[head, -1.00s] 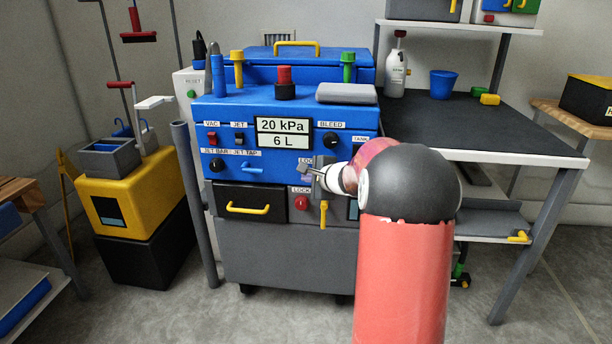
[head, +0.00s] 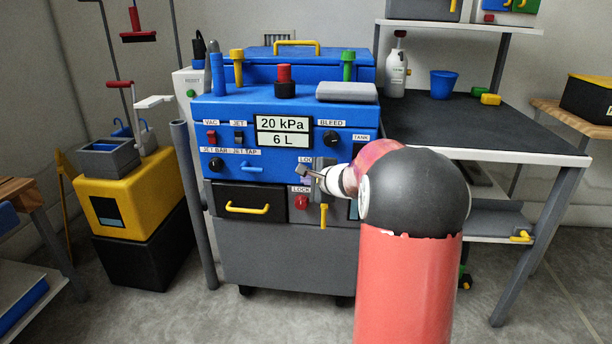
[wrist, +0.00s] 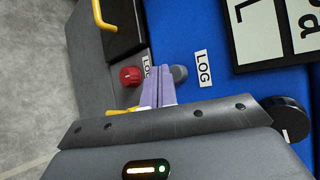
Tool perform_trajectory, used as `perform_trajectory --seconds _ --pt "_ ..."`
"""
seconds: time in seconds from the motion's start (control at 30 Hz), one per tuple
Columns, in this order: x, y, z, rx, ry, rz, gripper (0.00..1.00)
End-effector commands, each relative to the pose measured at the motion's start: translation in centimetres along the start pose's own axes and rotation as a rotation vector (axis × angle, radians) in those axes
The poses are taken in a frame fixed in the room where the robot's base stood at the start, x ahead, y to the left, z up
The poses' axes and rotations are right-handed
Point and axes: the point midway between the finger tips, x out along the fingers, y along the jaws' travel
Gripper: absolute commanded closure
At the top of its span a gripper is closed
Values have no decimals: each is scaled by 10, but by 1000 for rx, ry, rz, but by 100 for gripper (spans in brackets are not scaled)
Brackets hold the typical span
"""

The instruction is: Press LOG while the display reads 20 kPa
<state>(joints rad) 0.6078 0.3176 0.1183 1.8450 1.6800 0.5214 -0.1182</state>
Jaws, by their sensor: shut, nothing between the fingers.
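The display (head: 283,132) on the blue machine reads 20 kPa, with 6 L below it. In the wrist view, the round grey LOG button (wrist: 180,73) sits beside its white LOG label (wrist: 203,68). My gripper (wrist: 157,70) is shut and empty, its pale purple fingers pointing at the panel. The fingertips appear just to the left of the LOG button, between it and the red LOCK knob (wrist: 130,75). I cannot tell whether they touch the panel or the button. In the head view my gripper and wrist cover much of the LOG area.
The red LOCK knob also shows in the head view (head: 302,202), close below my gripper. A yellow-handled drawer (head: 248,208) is left of it. The black BLEED knob (head: 331,138) is above. A dark-topped table (head: 470,125) stands to the right.

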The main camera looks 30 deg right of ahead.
Motion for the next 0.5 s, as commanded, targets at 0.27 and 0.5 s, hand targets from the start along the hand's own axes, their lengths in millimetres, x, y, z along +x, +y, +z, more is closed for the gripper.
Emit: perform_trajectory --seconds 0.27,0.5 --pt "-14 13 10 -3 0 -1 100" --pt "-30 24 22 -1 0 -1 100"
